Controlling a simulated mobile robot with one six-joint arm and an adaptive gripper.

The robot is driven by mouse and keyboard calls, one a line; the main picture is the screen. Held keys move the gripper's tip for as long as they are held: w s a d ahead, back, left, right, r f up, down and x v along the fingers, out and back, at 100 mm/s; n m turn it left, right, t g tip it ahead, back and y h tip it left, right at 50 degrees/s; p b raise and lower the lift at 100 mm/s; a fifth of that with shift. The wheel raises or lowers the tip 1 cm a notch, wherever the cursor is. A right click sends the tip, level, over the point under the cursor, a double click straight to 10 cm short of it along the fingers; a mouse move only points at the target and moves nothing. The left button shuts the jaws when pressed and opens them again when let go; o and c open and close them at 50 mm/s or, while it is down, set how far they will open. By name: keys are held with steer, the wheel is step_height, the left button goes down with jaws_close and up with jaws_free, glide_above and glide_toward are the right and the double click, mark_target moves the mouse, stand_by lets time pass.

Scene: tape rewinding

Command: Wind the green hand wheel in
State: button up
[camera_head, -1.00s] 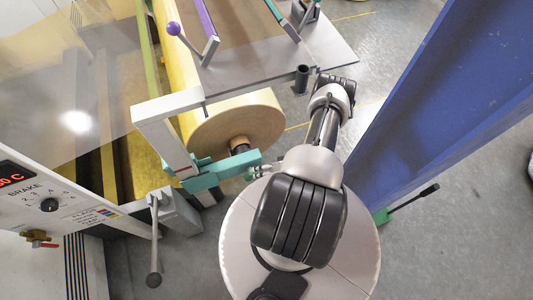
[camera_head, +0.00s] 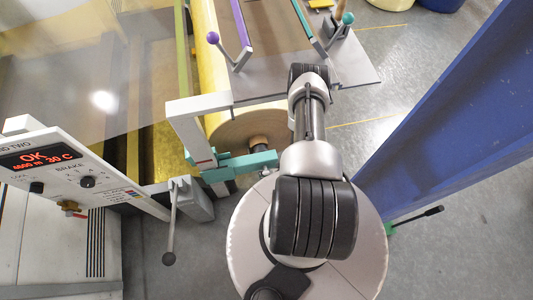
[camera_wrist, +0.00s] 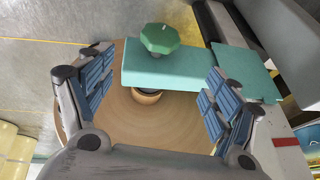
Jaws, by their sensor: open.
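The green hand wheel (camera_wrist: 160,38) is a small eight-sided knob near the top middle of the wrist view. It sits at the end of a flat teal arm (camera_wrist: 178,68) in front of the end of a brown roll (camera_wrist: 155,120). My gripper (camera_wrist: 160,64) is open and empty, its blue-padded fingers to the left and right of the teal arm's end in the picture. The knob appears beyond the fingertips, not between the pads. In the head view the teal arm (camera_head: 240,165) lies left of my arm, and my gripper cannot be made out there.
A grey table (camera_head: 345,68) with purple-knobbed (camera_head: 213,38) and teal-knobbed (camera_head: 347,18) levers is at the top. A control panel (camera_head: 70,165) reading "OK" is at left, beside a dark-ended lever (camera_head: 168,258). A blue beam (camera_head: 450,110) stands at right. Grey floor shows between.

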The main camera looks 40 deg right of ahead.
steer(key=b+x, duration=0.7)
steer(key=x, duration=0.9)
steer(key=shift+w+f, duration=0.2)
steer(key=shift+f, duration=0.1)
steer(key=c, duration=1)
